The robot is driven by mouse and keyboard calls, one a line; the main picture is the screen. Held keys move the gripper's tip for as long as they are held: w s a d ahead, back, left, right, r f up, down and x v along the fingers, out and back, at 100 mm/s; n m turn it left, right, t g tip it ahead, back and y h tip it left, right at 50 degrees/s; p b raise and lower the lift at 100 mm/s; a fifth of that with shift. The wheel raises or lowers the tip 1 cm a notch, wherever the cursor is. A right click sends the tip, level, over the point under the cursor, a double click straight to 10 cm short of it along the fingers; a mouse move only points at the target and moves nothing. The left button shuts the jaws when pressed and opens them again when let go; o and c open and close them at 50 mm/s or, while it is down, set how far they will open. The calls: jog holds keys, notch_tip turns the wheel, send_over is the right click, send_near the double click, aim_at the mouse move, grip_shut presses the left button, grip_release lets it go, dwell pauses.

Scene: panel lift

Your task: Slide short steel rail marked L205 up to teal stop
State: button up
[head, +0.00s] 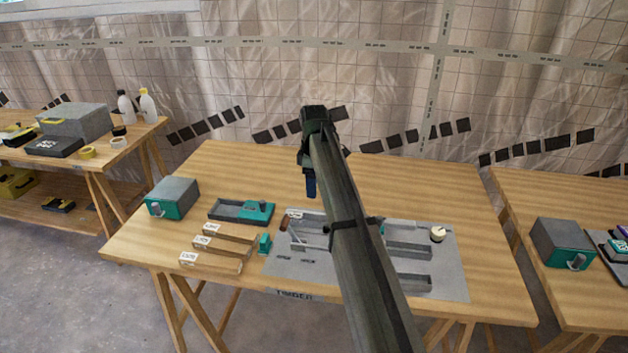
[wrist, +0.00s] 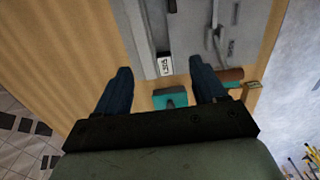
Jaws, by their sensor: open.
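The L205 label on the short rail shows in the wrist view (wrist: 165,66), just beyond the fingertips; a small white label (head: 293,214) shows near the grey plate's back left corner in the head view. The rail appears to lie along a channel; its far extent is unclear.
A tray with a teal block (head: 260,209) stands left of the grey plate (head: 450,270). Several labelled bars (head: 218,247) lie in front of it. A brown handle (head: 285,224) is close to the label. A grey-teal box (head: 172,197) stands at left. The table's back is clear.

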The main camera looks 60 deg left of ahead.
aim_at(315, 215)
notch_tip(315, 215, down, 13)
dwell(0.6)
jog(key=shift+c, duration=0.5)
jog(key=c, duration=1.1)
jog(key=shift+w+d, duration=0.1)
